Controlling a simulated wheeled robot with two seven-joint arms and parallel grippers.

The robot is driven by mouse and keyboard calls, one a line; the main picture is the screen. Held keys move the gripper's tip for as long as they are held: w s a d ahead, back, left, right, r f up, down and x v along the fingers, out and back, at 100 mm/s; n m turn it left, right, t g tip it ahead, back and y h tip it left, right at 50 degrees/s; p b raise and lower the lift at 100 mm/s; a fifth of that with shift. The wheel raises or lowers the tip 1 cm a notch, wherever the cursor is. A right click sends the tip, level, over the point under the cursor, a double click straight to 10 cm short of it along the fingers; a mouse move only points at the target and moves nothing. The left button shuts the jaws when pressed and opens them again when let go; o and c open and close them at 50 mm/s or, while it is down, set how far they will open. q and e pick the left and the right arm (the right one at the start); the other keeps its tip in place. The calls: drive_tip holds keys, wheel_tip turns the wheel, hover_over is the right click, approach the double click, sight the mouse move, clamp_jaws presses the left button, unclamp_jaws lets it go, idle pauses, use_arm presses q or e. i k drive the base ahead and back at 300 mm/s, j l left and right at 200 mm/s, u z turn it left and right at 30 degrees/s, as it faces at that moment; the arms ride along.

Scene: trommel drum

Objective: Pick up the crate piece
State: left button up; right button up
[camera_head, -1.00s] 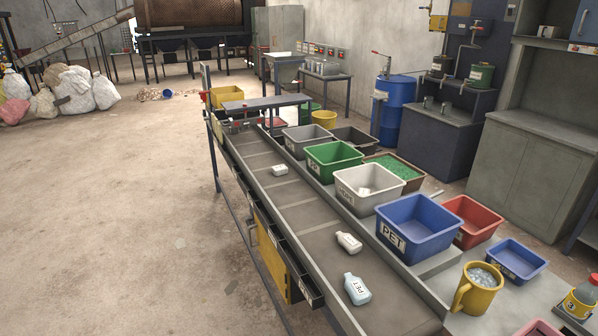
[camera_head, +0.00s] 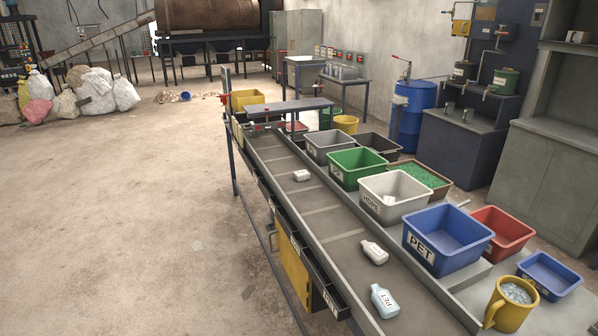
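No piece that I can clearly identify as a crate piece shows. On the grey belt (camera_head: 331,222) lie a small white piece (camera_head: 302,175) farther off, a white bottle (camera_head: 374,252) nearer, and a pale blue bottle marked PET (camera_head: 384,300) nearest, all lying apart. Neither of my grippers is in view.
A yellow mug (camera_head: 507,306) stands front right. Open floor (camera_head: 150,220) lies left.

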sight(300, 176)
drive_tip(key=i+j+z, duration=0.1)
drive_tip(key=i+j, duration=0.3)
drive_tip(key=i, duration=0.25)
drive_tip(key=i+j+z, duration=0.1)
drive_tip(key=i+j, duration=0.35)
drive_tip(key=i, duration=0.15)
drive_tip(key=i+l, duration=0.1)
drive_tip(key=i+z, duration=0.05)
drive_tip(key=i, duration=0.05)
